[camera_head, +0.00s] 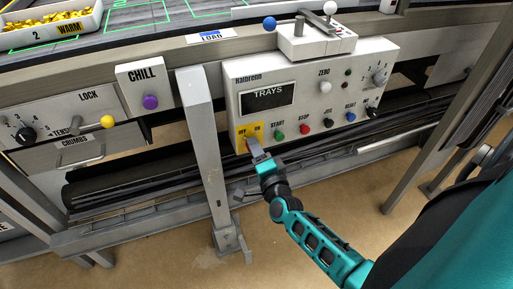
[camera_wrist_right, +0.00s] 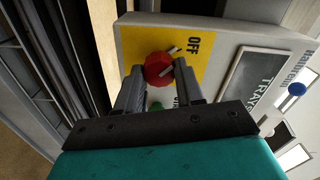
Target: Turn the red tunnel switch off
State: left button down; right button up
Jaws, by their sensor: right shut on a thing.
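The red rotary switch (camera_wrist_right: 158,68) sits on a yellow plate (camera_wrist_right: 203,70) marked OFF and ON, on the white control box labelled TRAYS (camera_head: 268,94). In the wrist view the two fingers of my right gripper (camera_wrist_right: 159,80) close around the red knob from both sides. A pale mark shows on the knob, and its exact setting is hard to read. In the head view my right gripper (camera_head: 254,148) reaches up from below to the yellow plate (camera_head: 248,131) and covers the knob. My left gripper is not in view.
A row of buttons, from the green START button (camera_head: 279,135) to a black knob (camera_head: 371,112), runs right of the switch. A grey post (camera_head: 205,150) stands close to its left. A purple CHILL knob (camera_head: 151,102) is farther left.

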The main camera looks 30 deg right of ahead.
jog(key=shift+n, duration=0.3)
jog(key=o, duration=1)
jog(key=shift+o, duration=0.2)
jog(key=p+v, duration=0.1)
jog(key=v, duration=1.2)
jog(key=shift+p, duration=0.35)
